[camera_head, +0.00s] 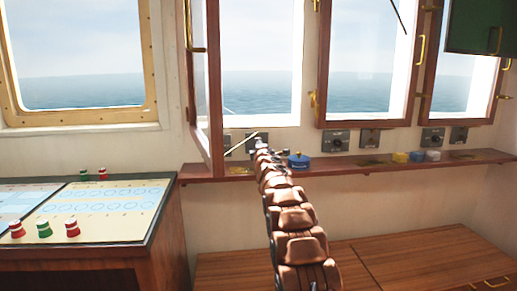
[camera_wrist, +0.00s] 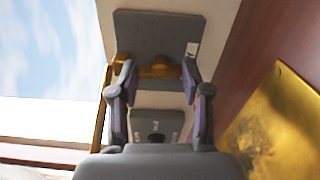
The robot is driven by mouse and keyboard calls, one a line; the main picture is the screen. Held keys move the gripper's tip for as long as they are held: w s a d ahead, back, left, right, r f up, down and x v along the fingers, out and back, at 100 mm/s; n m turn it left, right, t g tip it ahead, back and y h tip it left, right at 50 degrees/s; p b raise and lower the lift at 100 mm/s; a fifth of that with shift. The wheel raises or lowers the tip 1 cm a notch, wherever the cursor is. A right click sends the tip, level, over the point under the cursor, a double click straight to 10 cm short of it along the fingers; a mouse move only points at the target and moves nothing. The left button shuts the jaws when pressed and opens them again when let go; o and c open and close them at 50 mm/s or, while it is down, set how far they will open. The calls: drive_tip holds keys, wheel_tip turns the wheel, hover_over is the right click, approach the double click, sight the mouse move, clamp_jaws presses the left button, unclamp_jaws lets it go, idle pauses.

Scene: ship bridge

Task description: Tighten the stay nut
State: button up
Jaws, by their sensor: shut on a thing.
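My gripper (camera_wrist: 160,82) has its two fingers on either side of a small brass piece, which looks like the stay nut (camera_wrist: 158,69), in the wrist view. A flat grey plate (camera_wrist: 158,30) lies behind it. A brass bar, apparently the stay (camera_wrist: 101,122), runs up the left side of the fingers. In the head view my gripper (camera_head: 261,146) is at the wall above the wooden ledge, small and partly hidden by my arm. The thin stay bar (camera_head: 240,142) slants there beside the open wooden window sash (camera_head: 207,90). The nut cannot be made out in the head view.
The ledge (camera_head: 345,167) carries a blue round object (camera_head: 298,160) just right of my gripper, and several small coloured objects further right. Grey wall boxes (camera_head: 335,140) sit above it. A chart console (camera_head: 95,210) with red and green pieces stands left.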

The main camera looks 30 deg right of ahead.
drive_tip(key=shift+m, duration=0.5)
idle(0.4)
drive_tip(key=o, duration=1.2)
drive_tip(key=shift+c, duration=0.2)
